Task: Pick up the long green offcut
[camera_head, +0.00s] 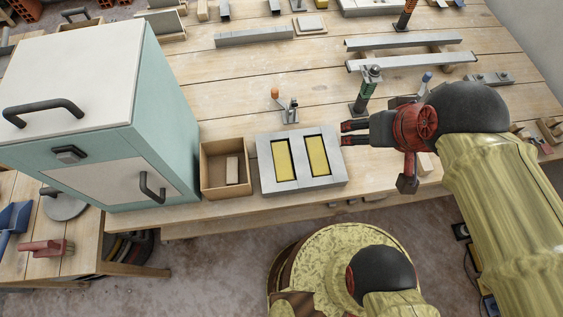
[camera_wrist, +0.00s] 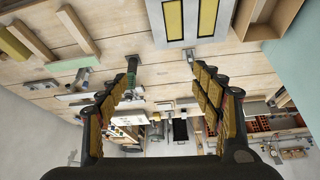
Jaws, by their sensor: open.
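In the wrist view a long pale green strip (camera_wrist: 70,64), which looks like the green offcut, lies on the table left of my fingers. I cannot make it out in the head view, where my arm covers part of the table. My gripper (camera_head: 344,133) is open and empty, pointing left just beside the grey tray's right side. In the wrist view my gripper (camera_wrist: 163,66) has its two fingers wide apart with nothing between them, and the strip is outside them.
The grey tray (camera_head: 265,165) with two yellow panels sits at the table's front edge. An open cardboard box (camera_head: 213,185) stands left of it, beside a teal cabinet (camera_head: 165,110). A dark green upright clamp (camera_head: 362,98) stands behind my gripper. Long grey bars (camera_head: 410,62) lie farther back.

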